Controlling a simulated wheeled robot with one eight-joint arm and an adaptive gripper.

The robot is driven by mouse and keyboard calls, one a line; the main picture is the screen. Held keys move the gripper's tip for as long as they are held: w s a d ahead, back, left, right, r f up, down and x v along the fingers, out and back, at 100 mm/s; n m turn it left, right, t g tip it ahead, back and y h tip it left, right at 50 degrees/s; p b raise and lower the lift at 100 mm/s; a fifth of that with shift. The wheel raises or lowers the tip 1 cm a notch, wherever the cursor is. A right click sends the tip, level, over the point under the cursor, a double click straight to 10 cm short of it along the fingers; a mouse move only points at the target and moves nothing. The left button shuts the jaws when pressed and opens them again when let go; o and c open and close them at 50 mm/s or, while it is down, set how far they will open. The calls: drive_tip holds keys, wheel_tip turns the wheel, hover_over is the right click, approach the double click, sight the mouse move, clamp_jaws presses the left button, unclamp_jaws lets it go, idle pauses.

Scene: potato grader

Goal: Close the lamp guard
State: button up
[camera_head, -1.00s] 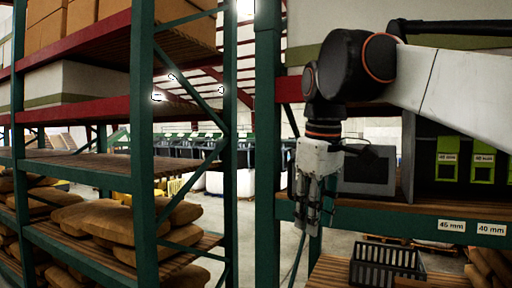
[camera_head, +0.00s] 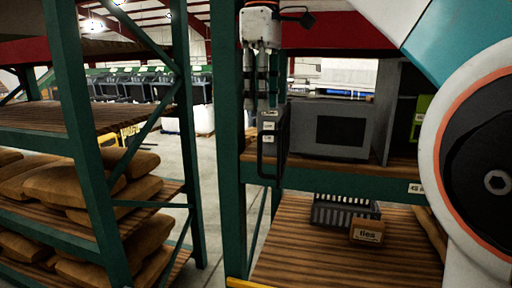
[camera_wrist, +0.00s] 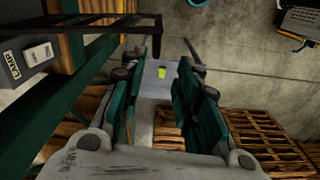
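A small dark box with pale labels (camera_head: 268,126) sits on the front post of the right rack. In the wrist view it is a grey box (camera_wrist: 22,65), with one label that seems to read LAMP. A black wire frame, apparently the lamp guard (camera_head: 261,158), stands out from this box. In the wrist view the guard (camera_wrist: 110,18) reaches right from the box towards one fingertip. My gripper (camera_head: 262,98) points down just above and beside it. In the wrist view my gripper (camera_wrist: 170,55) has its fingers apart with nothing between them. Contact with the guard cannot be told.
A grey cabinet with a dark window (camera_head: 342,132) stands on the rack shelf behind the box. The rack's green post (camera_head: 228,120) is close to my gripper. A black crate (camera_head: 345,210) and a small brown box (camera_head: 367,231) are below. The aisle (camera_head: 208,180) is clear.

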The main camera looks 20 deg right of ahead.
sight(260, 138)
drive_tip(key=f, duration=1)
drive_tip(key=shift+w, duration=0.4)
drive_tip(key=shift+s+f, duration=0.25)
drive_tip(key=shift+f, duration=0.6)
drive_tip(key=shift+w+f, duration=0.1)
clamp_jaws()
